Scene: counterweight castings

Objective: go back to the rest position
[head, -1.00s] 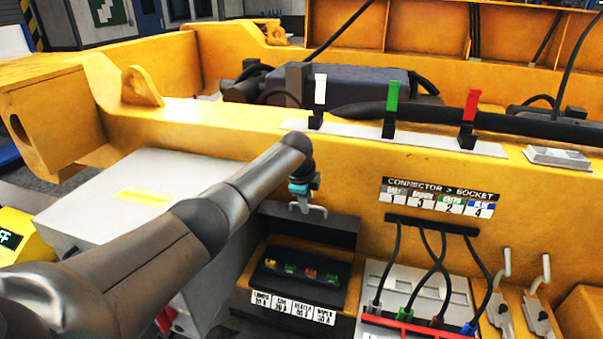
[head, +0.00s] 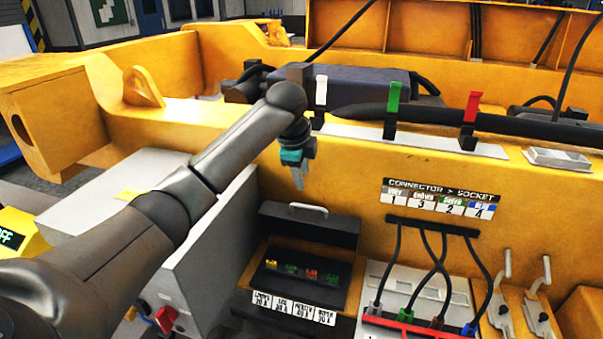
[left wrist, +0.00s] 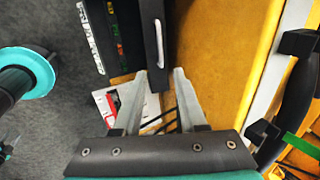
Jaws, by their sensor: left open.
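My left gripper (head: 298,178) hangs pointing down in front of the yellow frame's wall, above the black fuse box (head: 305,270). Its jaws are open and empty, and they also show in the left wrist view (left wrist: 160,80). The fuse box has its lid (head: 310,226) up, with a pale handle (head: 308,208) along the top. The handle also shows in the left wrist view (left wrist: 159,48), apart from the fingers. Small coloured fuses sit in the box.
A grey cabinet (head: 225,235) with a red knob (head: 166,318) stands left of the fuse box, under my left arm. White, green (head: 393,105) and red (head: 471,112) clips stand on the ledge. Right are a connector panel (head: 400,295) with several cables and two levers (head: 545,290).

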